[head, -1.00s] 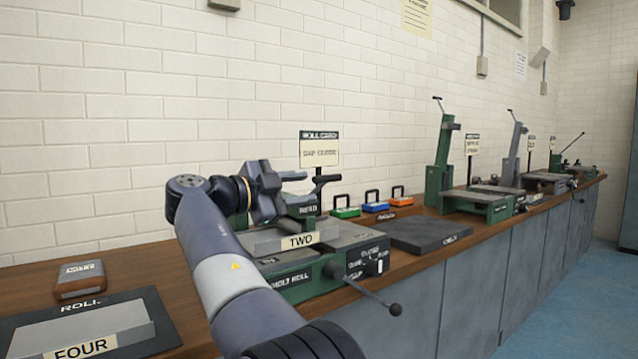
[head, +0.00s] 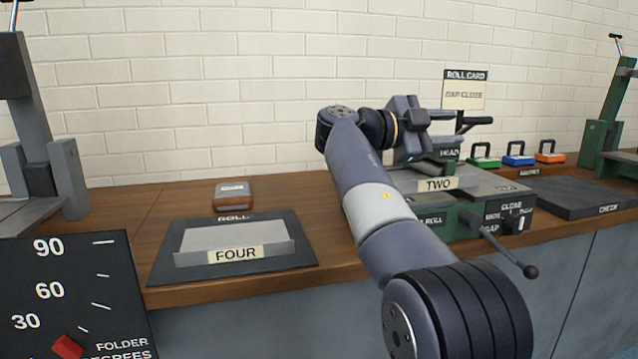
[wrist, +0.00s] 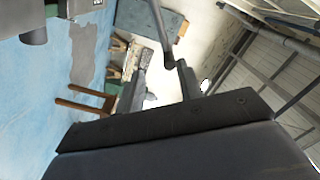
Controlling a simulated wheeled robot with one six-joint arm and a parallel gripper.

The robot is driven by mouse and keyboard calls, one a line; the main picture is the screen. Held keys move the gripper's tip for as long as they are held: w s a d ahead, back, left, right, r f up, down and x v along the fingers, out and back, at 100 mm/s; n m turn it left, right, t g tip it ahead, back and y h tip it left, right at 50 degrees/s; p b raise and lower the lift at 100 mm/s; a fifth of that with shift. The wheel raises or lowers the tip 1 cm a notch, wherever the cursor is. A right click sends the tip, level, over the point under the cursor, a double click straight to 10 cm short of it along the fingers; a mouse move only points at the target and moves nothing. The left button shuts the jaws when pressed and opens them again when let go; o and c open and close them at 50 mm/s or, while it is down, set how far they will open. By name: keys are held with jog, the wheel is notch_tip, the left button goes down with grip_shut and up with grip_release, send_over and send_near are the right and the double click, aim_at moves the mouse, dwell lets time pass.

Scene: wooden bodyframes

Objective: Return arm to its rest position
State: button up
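My arm (head: 375,200) rises from the lower right of the head view and bends at an elbow in front of the wall. The fingertips are not clear there. In the wrist view my gripper (wrist: 160,82) shows two dark fingers apart, with nothing between them. I cannot tell from the head view how far the gripper is from the machine.
A grey plate marked FOUR (head: 236,238) lies on a black ROLL mat (head: 165,268), with a brown block (head: 233,196) behind it. A folder dial (head: 75,290) stands at lower left. Green, blue (head: 518,155) and orange cases sit at right, near a dark CHECK slab (head: 580,197).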

jog(key=d, duration=0.2)
jog(key=shift+w+d+r+b, duration=0.2)
jog(key=shift+w+d+b, duration=0.1)
jog(key=shift+d, duration=0.1)
jog(key=d, duration=0.4)
jog(key=shift+w+d, duration=0.25)
jog(key=shift+w, duration=0.15)
jog(key=shift+a, duration=0.1)
jog(key=shift+s, duration=0.1)
